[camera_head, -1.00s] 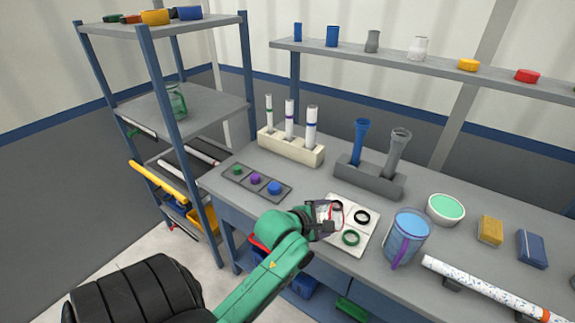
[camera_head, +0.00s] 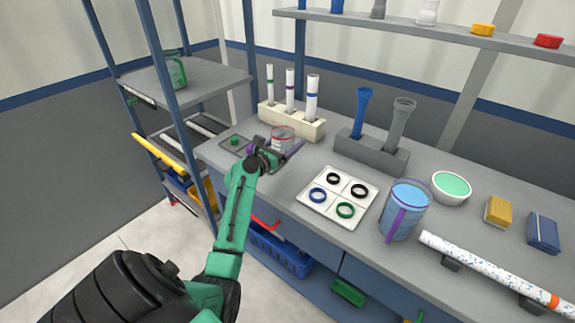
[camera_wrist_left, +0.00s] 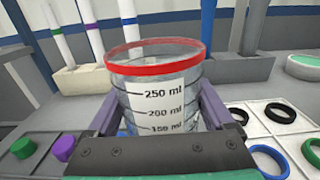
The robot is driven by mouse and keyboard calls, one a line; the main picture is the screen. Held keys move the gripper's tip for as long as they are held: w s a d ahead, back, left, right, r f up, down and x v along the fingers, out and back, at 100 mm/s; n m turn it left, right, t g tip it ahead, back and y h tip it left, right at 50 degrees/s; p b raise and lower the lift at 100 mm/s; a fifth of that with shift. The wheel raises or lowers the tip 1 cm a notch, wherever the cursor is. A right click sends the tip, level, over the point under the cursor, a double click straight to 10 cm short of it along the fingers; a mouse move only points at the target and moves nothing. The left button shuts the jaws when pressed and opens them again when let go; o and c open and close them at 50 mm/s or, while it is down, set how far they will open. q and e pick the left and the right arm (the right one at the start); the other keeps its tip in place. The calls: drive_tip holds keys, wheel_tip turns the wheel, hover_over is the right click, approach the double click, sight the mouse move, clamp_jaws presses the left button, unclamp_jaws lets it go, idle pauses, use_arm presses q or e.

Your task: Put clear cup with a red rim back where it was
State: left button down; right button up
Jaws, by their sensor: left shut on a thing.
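The clear cup with a red rim (camera_head: 283,136) is upright in my left gripper (camera_head: 270,152), near the right end of the grey tray with coloured pieces. In the left wrist view the cup (camera_wrist_left: 158,88) shows millilitre marks and sits between the two fingers of the left gripper (camera_wrist_left: 160,112), which are shut on it. The cup's base is hidden by the gripper, so I cannot tell whether it touches anything. My right gripper is not in view.
The grey tray (camera_wrist_left: 42,140) holds a green (camera_wrist_left: 24,148) and a purple piece (camera_wrist_left: 64,148). A cream rack (camera_head: 290,121) with white tubes stands behind the cup. A white board (camera_head: 332,192) with several rings lies to the right, near a blue mug (camera_head: 407,208).

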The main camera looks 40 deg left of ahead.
use_arm(q)
wheel_tip(320, 180, down, 7)
drive_tip(key=shift+f+b, duration=0.1)
drive_tip(key=shift+b, duration=1)
drive_tip(key=shift+f, duration=0.3)
